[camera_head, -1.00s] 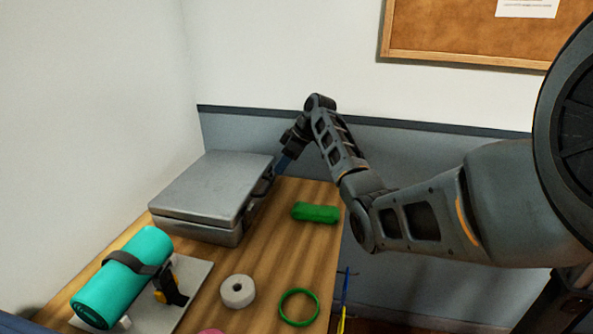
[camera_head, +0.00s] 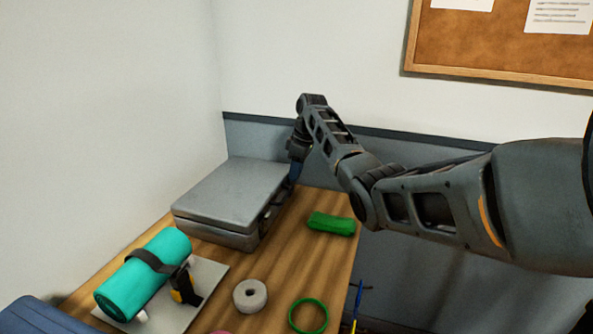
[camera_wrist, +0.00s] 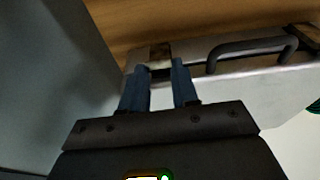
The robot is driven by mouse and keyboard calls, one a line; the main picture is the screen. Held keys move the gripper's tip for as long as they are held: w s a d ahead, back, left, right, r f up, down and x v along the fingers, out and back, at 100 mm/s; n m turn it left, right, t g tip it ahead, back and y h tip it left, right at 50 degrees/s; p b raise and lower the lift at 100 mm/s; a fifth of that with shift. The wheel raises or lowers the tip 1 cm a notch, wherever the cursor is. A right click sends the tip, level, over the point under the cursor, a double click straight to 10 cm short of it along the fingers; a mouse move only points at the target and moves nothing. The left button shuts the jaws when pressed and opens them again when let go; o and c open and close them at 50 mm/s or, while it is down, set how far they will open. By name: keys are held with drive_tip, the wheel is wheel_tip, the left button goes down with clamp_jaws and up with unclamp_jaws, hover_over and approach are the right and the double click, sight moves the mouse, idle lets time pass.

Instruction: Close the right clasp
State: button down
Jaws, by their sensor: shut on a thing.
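A grey metal case (camera_head: 232,188) lies with its lid down on the wooden table; its front, with the handle (camera_head: 270,206), faces right. In the wrist view the case's dark handle (camera_wrist: 250,47) is right of my gripper, and another clasp (camera_wrist: 304,35) is beyond it near the right edge. My gripper (camera_wrist: 159,64) has its blue fingers on either side of a small metal clasp (camera_wrist: 160,54) and is shut on it. In the head view my gripper (camera_head: 295,172) is at the case's far right corner, and that clasp is hidden there.
A strapped teal roll (camera_head: 145,273) lies on a pale board at the front left. The wall is close behind.

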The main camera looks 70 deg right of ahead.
drive_tip(key=c, duration=0.8)
unclamp_jaws()
drive_tip(key=shift+s+f, duration=0.1)
drive_tip(key=shift+s, duration=0.05)
drive_tip(key=shift+c, duration=0.2)
drive_tip(key=b+v, duration=0.1)
drive_tip(key=v, duration=0.7)
drive_tip(key=shift+f, duration=0.2)
